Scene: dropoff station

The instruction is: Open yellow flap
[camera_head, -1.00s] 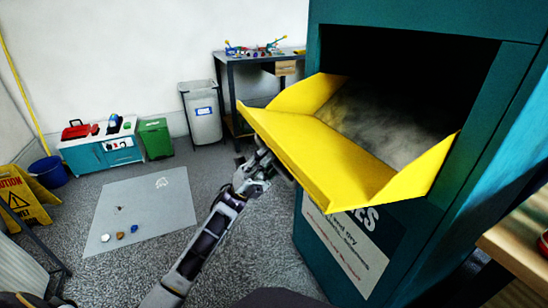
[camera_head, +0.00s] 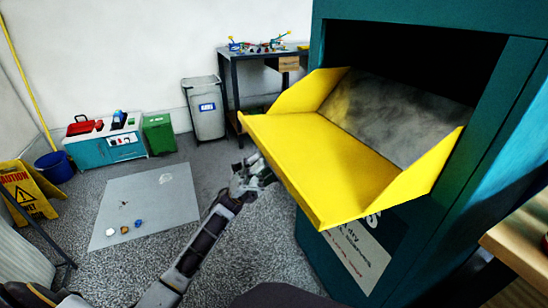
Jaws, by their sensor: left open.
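The yellow flap (camera_head: 325,150) is tilted outward and down from the dark opening of the teal dropoff bin (camera_head: 440,260). Its inner tray and both side walls show, with a grey scuffed panel (camera_head: 385,112) behind. My left gripper (camera_head: 262,167) is at the flap's outer left edge, just below the lip. Its fingers are open and partly hidden by the flap, so I cannot tell whether they touch it. My right gripper is not in view.
A wooden surface (camera_head: 515,245) stands close at the right. A grey mat (camera_head: 145,205) with small items lies on the floor at left, near a yellow caution sign (camera_head: 25,190), blue bucket (camera_head: 53,167) and grey bin (camera_head: 205,110). Open floor lies around the mat.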

